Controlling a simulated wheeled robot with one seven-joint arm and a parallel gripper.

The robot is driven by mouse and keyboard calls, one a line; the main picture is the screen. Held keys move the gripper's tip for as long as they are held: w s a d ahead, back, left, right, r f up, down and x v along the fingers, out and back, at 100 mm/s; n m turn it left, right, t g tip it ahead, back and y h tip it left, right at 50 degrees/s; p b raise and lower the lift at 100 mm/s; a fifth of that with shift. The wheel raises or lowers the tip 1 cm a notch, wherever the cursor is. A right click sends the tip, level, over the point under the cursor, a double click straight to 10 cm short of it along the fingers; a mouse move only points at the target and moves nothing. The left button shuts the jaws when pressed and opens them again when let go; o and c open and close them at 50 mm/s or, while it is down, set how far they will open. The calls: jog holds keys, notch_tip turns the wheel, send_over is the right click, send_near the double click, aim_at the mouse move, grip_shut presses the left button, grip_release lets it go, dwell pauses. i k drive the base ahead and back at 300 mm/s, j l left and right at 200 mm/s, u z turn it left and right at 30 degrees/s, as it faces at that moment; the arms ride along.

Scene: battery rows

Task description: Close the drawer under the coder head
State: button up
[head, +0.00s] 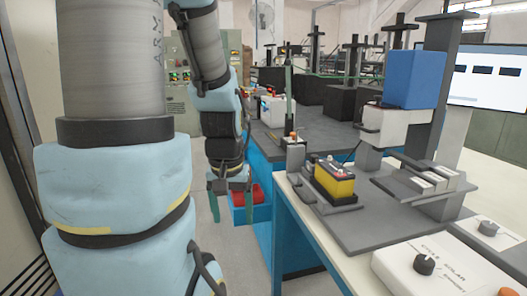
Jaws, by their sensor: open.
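A blue drawer (261,214) stands pulled out from the side of the blue bench, with a red thing (257,194) in it. My gripper (231,204) points down at the drawer's left end, with its two greenish fingers apart and nothing seen between them. The right finger overlaps the drawer in the picture; I cannot tell whether it touches. Part of the drawer's left end is hidden behind the gripper. What looks like the coder head (392,125) is a pale unit with a blue box (414,79) above it, on a dark column over the nearer bench.
A yellow and black battery (334,180) sits on the grey plate of the near bench (284,205). A white control box with a black knob (430,270) is at the front right. Open floor (228,255) lies left of the benches. My own arm fills the left.

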aim_at(324, 202)
jog(key=l+u, duration=0.35)
jog(key=i+l+u, duration=0.1)
jog(key=u, duration=0.25)
